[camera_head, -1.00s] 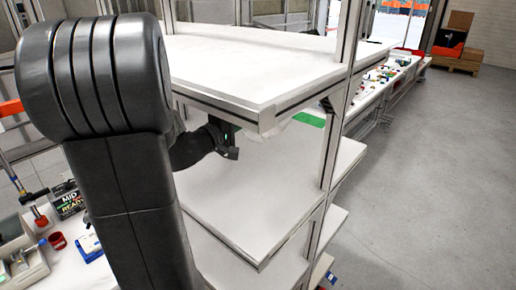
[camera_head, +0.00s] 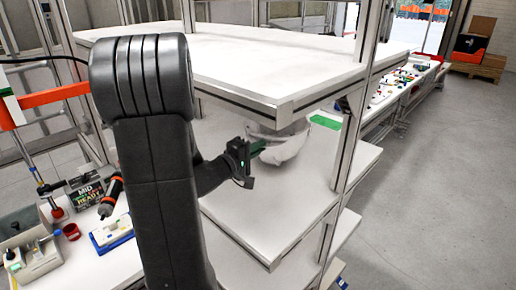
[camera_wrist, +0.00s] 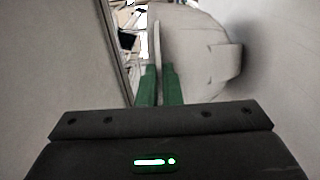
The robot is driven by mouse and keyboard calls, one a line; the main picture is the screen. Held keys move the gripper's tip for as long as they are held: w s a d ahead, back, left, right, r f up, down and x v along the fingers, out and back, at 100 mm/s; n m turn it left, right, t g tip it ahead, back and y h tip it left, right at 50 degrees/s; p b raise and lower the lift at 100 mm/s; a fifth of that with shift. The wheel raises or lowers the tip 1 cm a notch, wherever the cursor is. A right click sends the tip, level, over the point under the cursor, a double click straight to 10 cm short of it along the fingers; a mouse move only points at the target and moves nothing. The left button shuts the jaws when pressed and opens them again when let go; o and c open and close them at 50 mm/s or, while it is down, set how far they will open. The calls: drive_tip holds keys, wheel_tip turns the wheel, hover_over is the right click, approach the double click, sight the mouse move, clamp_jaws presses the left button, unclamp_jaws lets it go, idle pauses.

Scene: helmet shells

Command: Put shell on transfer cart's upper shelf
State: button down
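A white helmet shell (camera_head: 288,147) shows under the overhanging top board of a shelf rack, over the white middle shelf (camera_head: 290,205). Its upper part is hidden by that board, and I cannot tell whether it rests on the middle shelf. My gripper (camera_head: 260,147) reaches in from the left with its green fingers at the shell's left side. In the wrist view, the two green fingers (camera_wrist: 159,87) close on a thin pale edge of the shell (camera_wrist: 195,45). I cannot tell which part of this rack, if any, is the transfer cart.
The white top board (camera_head: 260,70) overhangs the gripper closely, and a metal post (camera_head: 358,110) stands right of the shell. A green patch (camera_head: 325,122) lies behind the shell. A workbench with tools and a blue-and-white box (camera_head: 112,230) is at left. Floor at right is clear.

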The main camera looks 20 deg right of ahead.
drive_tip(key=c, duration=1.6)
unclamp_jaws()
drive_tip(key=shift+f, duration=0.1)
drive_tip(key=b+v, duration=0.1)
drive_tip(key=v, duration=1.1)
drive_tip(key=p+x, duration=0.1)
drive_tip(key=x, duration=1.1)
